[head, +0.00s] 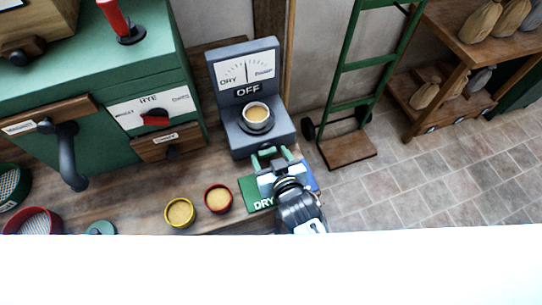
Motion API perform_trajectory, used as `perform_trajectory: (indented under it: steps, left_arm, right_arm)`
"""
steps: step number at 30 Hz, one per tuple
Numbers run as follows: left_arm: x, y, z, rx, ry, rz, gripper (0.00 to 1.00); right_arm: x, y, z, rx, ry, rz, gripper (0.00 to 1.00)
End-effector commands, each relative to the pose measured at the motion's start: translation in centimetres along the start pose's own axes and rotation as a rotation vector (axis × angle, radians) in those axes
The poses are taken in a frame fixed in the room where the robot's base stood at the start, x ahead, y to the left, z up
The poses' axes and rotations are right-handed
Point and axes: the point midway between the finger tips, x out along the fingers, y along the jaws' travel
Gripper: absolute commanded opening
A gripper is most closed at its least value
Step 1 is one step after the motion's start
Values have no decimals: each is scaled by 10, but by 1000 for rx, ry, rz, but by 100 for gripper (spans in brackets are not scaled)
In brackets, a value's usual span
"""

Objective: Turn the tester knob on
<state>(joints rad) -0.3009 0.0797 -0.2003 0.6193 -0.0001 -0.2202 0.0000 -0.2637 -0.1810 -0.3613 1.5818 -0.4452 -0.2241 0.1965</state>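The tester (222,78) is a blue-grey box on the wooden bench, with a white dial on its upright back and a sign that reads OFF (248,91). A small cup of tan grain (257,113) sits in a dark round holder on its base. I cannot make out the tester's knob; part of the tester's lower front is behind my gripper. My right gripper (272,155) is just in front of the tester's base, its two green fingers apart with nothing seen between them. I cannot tell whether it touches the tester. My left gripper is not in view.
A green mat marked DRY (254,191) lies partly under my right gripper, with a blue piece beside it. Red (218,198) and yellow (180,213) grain cups stand left. A green machine (85,65) with a red knob (155,118) stands further left. A hand truck (350,103) stands right.

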Motion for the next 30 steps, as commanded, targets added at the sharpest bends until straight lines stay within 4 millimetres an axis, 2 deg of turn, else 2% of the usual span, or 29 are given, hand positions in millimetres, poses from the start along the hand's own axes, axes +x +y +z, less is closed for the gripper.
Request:
perform_trajectory:
  steps: [1, 7, 9, 19, 30]
  left_arm:
    - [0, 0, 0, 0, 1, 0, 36]
    - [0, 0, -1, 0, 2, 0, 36]
    - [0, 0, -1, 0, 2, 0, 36]
    - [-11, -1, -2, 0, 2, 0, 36]
    - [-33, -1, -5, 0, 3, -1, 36]
  right_arm:
    - [0, 0, 0, 0, 0, 0, 56]
    - [0, 0, 0, 0, 0, 0, 30]
    - [0, 0, 0, 0, 0, 0, 24]
    - [-1, 2, -2, 60, 0, -27, 24]
    - [0, 6, -1, 300, 0, -126, 24]
